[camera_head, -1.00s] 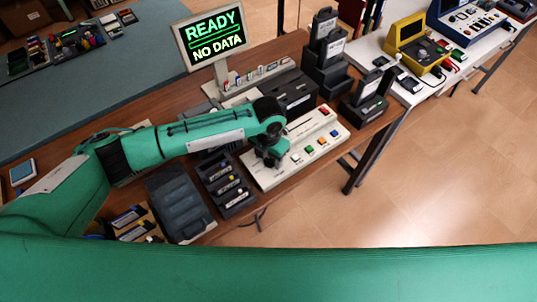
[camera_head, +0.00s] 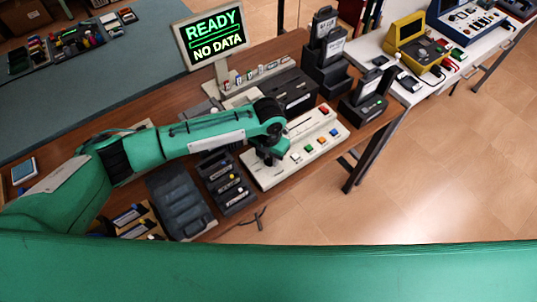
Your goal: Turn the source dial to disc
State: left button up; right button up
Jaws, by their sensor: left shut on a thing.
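A cream control panel (camera_head: 318,148) with coloured buttons lies on the brown table. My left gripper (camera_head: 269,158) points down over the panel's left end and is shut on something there. The gripper and wrist cover the thing between the fingers; from its place it appears to be the source dial, but its setting and markings are hidden. My right gripper does not show.
Dark trays (camera_head: 228,182) with cartridges stand just left of the panel. Black boxes and devices (camera_head: 324,62) stand behind it, and another dark device (camera_head: 362,100) is at the right end. A white table (camera_head: 410,97) holds a yellow console (camera_head: 411,45). Open floor (camera_head: 430,190) lies at right.

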pick_arm(q)
jog(key=n+p, duration=0.1)
jog(key=n, duration=0.1)
jog(key=n+p, duration=0.1)
jog(key=n, duration=0.1)
jog(key=shift+d+r, duration=0.15)
jog(key=n+p, duration=0.3)
jog(key=n, duration=0.1)
jog(key=shift+d+n, duration=0.15)
jog(key=shift+n, duration=0.15)
jog(key=n+p, duration=0.2)
jog(key=n, duration=0.2)
jog(key=shift+d, duration=0.1)
jog(key=shift+w+n+p, duration=0.1)
jog(key=shift+n+p, duration=0.45)
jog(key=shift+n, duration=0.55)
jog(key=o, duration=1)
